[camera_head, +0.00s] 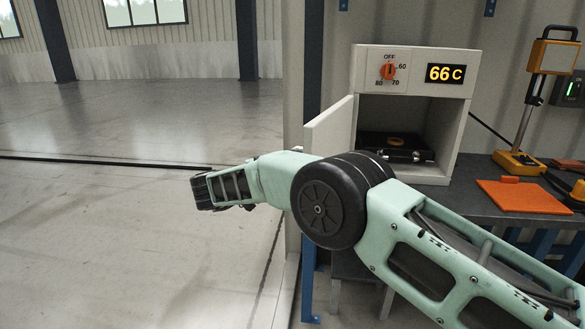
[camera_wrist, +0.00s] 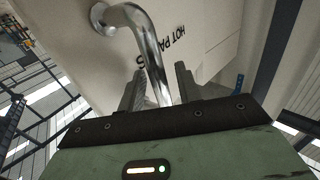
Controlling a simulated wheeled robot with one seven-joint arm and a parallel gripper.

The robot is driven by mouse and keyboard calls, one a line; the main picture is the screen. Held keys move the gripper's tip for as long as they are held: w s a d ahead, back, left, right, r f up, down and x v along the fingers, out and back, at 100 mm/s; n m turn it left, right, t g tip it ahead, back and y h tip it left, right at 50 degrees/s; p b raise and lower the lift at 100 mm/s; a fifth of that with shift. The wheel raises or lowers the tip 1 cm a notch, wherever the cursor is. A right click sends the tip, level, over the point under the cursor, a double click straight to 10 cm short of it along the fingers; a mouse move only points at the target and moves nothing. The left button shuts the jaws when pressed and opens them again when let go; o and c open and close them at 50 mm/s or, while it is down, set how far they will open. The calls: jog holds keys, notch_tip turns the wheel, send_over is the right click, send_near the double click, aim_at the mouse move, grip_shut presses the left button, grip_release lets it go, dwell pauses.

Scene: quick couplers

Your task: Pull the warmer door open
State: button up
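In the wrist view the door's outer face (camera_wrist: 200,22) carries a curved chrome handle (camera_wrist: 150,50) and partly hidden lettering. My gripper (camera_wrist: 160,78) has one finger on each side of the handle. A gap shows between the handle and the right finger, so the fingers look open around it. In the head view my arm hides the door's lower part and the handle.
A black item with an orange-brown round part (camera_head: 396,142) lies inside the warmer. An orange mat (camera_head: 522,196) and an orange-based stand (camera_head: 520,160) are on the bench to the right. The floor at the left (camera_head: 120,230) is clear.

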jog(key=b+v, duration=0.1)
jog(key=v, duration=0.6)
jog(key=shift+a, duration=0.2)
jog(key=shift+s, duration=0.1)
